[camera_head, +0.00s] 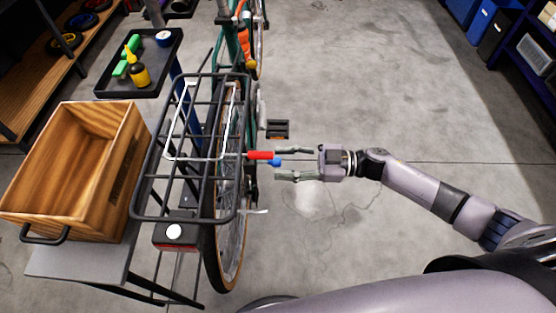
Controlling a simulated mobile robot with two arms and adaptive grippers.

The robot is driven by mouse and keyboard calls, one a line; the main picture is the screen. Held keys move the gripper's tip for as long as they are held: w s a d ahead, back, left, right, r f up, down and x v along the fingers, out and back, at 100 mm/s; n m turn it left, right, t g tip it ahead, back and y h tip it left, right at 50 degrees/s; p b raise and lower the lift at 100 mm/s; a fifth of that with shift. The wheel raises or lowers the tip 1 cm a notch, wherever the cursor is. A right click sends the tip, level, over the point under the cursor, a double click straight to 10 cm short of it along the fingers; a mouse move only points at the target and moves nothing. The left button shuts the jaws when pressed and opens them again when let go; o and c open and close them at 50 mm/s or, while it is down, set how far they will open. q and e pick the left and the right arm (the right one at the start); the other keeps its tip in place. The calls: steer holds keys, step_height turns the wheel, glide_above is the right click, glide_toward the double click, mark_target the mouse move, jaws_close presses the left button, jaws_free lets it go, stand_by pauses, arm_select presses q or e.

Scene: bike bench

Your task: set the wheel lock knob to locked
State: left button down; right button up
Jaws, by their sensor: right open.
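A short red part (260,155) sticks out to the right from the bike's rear rack and wheel area. A small blue piece (275,163) shows just below its right end. These look like the wheel lock knob, but its lock position is too small to read. My right gripper (283,164) reaches in from the right. It is open, with one finger above and one below the blue piece, and its fingertips are close to the red part. I cannot tell whether they touch. My left gripper is not in view.
The black wire rack (150,217) sits over the bike's rear wheel (233,263). A silver lever (254,211) juts out below the red part. A wooden crate (48,172) and a black tray (106,87) stand left.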

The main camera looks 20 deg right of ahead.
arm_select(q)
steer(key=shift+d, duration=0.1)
arm_select(e)
steer(key=v, duration=1)
steer(key=shift+d, duration=0.1)
